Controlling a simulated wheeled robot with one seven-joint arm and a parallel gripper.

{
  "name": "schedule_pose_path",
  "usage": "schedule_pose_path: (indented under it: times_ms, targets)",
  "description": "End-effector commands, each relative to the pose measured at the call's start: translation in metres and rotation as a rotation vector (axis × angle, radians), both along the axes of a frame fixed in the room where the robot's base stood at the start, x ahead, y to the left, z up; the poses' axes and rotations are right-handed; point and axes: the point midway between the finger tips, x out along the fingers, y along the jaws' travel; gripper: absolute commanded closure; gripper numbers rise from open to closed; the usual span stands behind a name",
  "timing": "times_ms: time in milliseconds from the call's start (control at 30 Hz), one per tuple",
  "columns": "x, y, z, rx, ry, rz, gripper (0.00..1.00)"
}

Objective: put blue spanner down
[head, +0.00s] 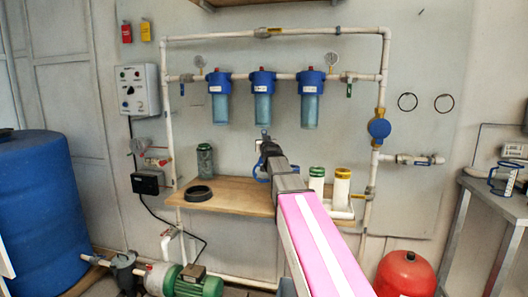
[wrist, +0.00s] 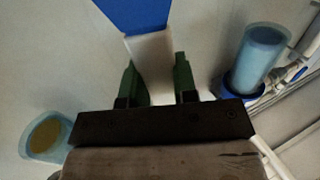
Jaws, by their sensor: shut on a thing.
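The blue spanner (head: 260,171) shows as a blue curved piece beside my gripper (head: 265,146), above the wooden shelf (head: 235,196). Much of it is hidden behind my gripper and arm in the head view. In the wrist view, my gripper (wrist: 155,68) has its two dark green fingers on either side of a pale end of the spanner (wrist: 138,14), whose blue part runs out of the top of the picture. I cannot tell from these views whether the spanner touches the shelf.
On the shelf stand a grey-green canister (head: 205,160), a black ring (head: 198,194), a green-topped cartridge (head: 316,182) and a yellow-topped cartridge (head: 342,186). Blue filter housings (head: 263,82) hang above. The shelf's front middle looks clear.

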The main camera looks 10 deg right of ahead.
Motion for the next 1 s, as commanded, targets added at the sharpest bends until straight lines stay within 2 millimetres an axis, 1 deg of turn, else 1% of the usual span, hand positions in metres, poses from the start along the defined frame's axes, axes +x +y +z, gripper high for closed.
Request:
schedule_pose_path:
  times_ms: [100, 233, 633, 667, 700, 733, 1000]
  targets:
    - [-0.001, 0.000, -0.017, 0.000, 0.002, 0.000, 1.00]
    - [-0.001, 0.000, -0.031, 0.000, 0.001, 0.000, 1.00]
    - [0.000, 0.000, -0.036, 0.000, 0.001, 0.000, 1.00]
    - [0.000, 0.000, -0.035, 0.000, 0.001, 0.000, 0.64]
    - [0.000, 0.000, -0.035, 0.000, 0.001, 0.000, 0.51]
    - [0.000, 0.000, -0.035, 0.000, 0.001, 0.000, 0.48]
    - [0.000, 0.000, -0.035, 0.000, 0.001, 0.000, 0.48]
